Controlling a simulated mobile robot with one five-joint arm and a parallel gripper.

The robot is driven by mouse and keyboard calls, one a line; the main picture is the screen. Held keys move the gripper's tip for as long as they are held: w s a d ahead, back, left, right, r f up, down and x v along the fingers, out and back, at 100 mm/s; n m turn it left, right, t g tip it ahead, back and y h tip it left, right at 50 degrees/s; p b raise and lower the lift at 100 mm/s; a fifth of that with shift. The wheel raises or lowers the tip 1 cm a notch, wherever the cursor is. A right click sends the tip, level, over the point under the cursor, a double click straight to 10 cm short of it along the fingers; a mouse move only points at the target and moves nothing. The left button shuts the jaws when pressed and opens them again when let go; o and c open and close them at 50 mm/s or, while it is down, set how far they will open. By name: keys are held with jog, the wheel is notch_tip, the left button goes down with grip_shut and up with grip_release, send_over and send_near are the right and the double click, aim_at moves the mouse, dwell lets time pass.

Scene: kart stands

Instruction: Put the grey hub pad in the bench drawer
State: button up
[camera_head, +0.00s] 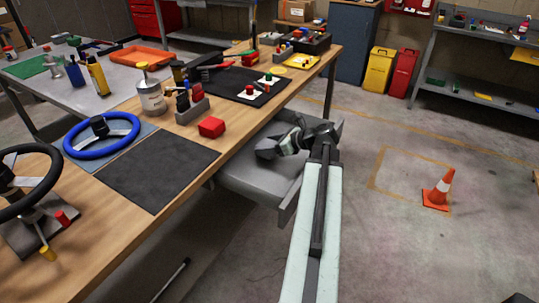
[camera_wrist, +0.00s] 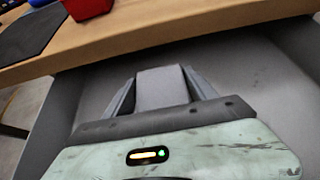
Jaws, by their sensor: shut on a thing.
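The grey hub pad (camera_wrist: 162,88) is a plain grey block between my gripper's two fingers in the wrist view. My gripper (camera_wrist: 162,92) is shut on it. The bench drawer (camera_head: 252,180) is a grey tray standing open from the bench's right side in the head view. My gripper (camera_head: 272,146) is over the drawer there, with its fingers towards the bench. In the wrist view, the drawer's grey inside (camera_wrist: 255,75) spreads around and behind the pad. I cannot tell whether the pad touches the drawer floor.
The wooden bench top (camera_head: 225,125) overhangs the drawer's inner end. A red block (camera_head: 211,127) sits near the bench edge beside a dark mat (camera_head: 155,170). A blue steering wheel (camera_head: 102,137) lies further left.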

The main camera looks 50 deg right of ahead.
notch_tip(320, 180, down, 3)
jog(key=shift+r+b, duration=0.1)
jog(key=shift+b, duration=0.65)
jog(key=shift+r, duration=0.2)
jog(key=shift+f, duration=0.1)
jog(key=o, duration=1)
jog(key=shift+f, duration=0.1)
jog(key=o, duration=0.4)
